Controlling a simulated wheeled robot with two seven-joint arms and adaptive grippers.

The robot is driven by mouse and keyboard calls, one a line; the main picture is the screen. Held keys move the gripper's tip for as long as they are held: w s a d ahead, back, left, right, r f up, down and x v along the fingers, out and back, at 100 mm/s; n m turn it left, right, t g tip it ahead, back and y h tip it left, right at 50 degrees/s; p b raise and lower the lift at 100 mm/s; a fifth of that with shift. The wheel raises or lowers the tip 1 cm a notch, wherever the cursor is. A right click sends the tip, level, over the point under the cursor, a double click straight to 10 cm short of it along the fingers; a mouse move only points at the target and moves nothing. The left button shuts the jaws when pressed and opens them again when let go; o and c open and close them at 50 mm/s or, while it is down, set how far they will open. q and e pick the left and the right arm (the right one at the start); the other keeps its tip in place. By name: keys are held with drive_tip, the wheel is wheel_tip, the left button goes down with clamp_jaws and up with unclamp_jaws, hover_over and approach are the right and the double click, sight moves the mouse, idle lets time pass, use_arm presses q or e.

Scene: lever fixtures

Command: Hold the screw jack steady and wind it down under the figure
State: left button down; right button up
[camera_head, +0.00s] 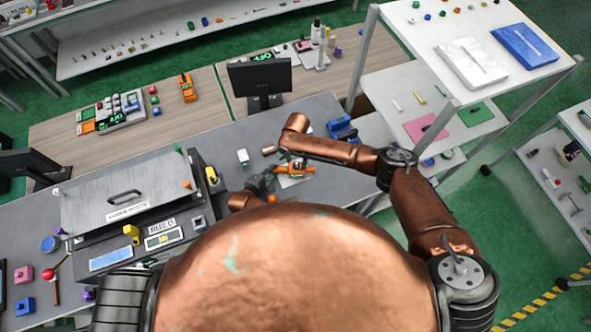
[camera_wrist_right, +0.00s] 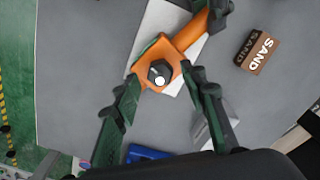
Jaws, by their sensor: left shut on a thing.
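The orange screw jack (camera_head: 293,170) is on a white sheet on the grey bench, in front of my body. In the right wrist view the jack (camera_wrist_right: 172,50) shows its orange block end with a dark hexagonal screw head (camera_wrist_right: 160,72). My left gripper (camera_head: 264,184) is shut on the jack from the left side; dark parts of a gripper also show at the top of the right wrist view. My right gripper (camera_wrist_right: 160,76) is open, with its two fingers on either side of the orange block. In the head view my right arm hides part of this area. I cannot make out the figure.
A brown block marked SAND (camera_wrist_right: 258,52) lies beside the jack. A blue object (camera_head: 342,129) and a monitor (camera_head: 262,80) stand behind. A grey lidded box (camera_head: 90,210) takes up the left of the bench.

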sight(297, 165)
drive_tip(key=shift+f, duration=1.6)
drive_tip(key=shift+d+f, duration=0.1)
drive_tip(key=shift+f, duration=0.1)
drive_tip(key=shift+o, duration=0.5)
drive_tip(key=shift+s+f, duration=0.1)
